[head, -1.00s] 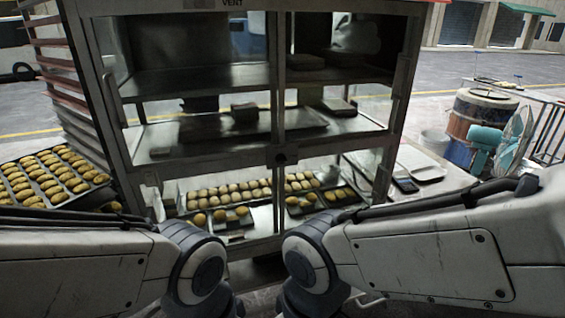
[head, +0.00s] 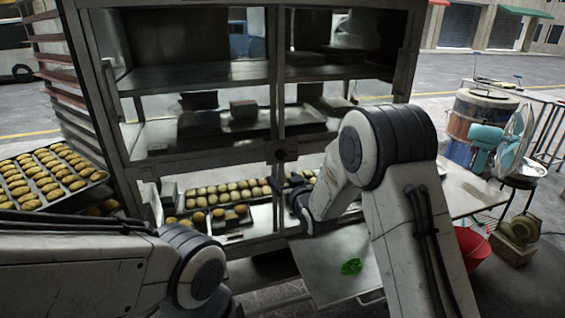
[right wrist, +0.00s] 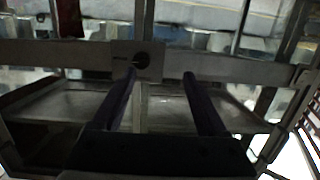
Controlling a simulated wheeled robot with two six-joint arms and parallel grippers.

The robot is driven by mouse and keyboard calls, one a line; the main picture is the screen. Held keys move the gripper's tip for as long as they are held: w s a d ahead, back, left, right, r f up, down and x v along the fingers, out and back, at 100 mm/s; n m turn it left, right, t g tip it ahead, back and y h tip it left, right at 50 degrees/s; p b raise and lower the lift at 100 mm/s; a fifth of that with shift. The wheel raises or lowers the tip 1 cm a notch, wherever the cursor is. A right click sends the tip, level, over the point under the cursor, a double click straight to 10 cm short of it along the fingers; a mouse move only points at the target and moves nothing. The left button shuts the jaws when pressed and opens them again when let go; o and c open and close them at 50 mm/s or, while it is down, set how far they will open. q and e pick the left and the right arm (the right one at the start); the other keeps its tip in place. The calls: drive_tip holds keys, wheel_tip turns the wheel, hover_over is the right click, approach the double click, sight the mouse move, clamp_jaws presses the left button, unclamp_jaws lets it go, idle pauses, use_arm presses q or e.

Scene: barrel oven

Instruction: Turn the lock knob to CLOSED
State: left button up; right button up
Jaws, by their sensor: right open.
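The dark round lock knob (head: 282,155) sits on a square plate at the middle of the cabinet's centre frame, where the doors meet. In the right wrist view the knob (right wrist: 142,60) shows just beyond the tip of the left-hand finger. My right gripper (head: 291,180) is in front of the cabinet, a little below the knob. In the right wrist view the gripper (right wrist: 160,76) is open, with nothing between its fingers. No contact with the knob is clear. The knob's label is too small to read. My left arm shows at lower left, but its gripper is out of view.
The glass-door cabinet (head: 200,157) holds shelves, with trays of rolls (head: 215,192) low down. A tray of buns (head: 48,172) is at the left. A low surface with a green item (head: 351,266) lies below my right arm. A fan (head: 513,145) and red bucket (head: 472,248) are at right.

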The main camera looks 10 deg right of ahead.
sight(282, 158)
drive_tip(key=w, duration=0.4)
drive_tip(key=w+t+p, duration=0.1)
drive_tip(key=w, duration=0.3)
drive_tip(key=w+d+t+p, duration=0.1)
drive_tip(key=w, duration=0.3)
drive_tip(key=shift+w, duration=0.15)
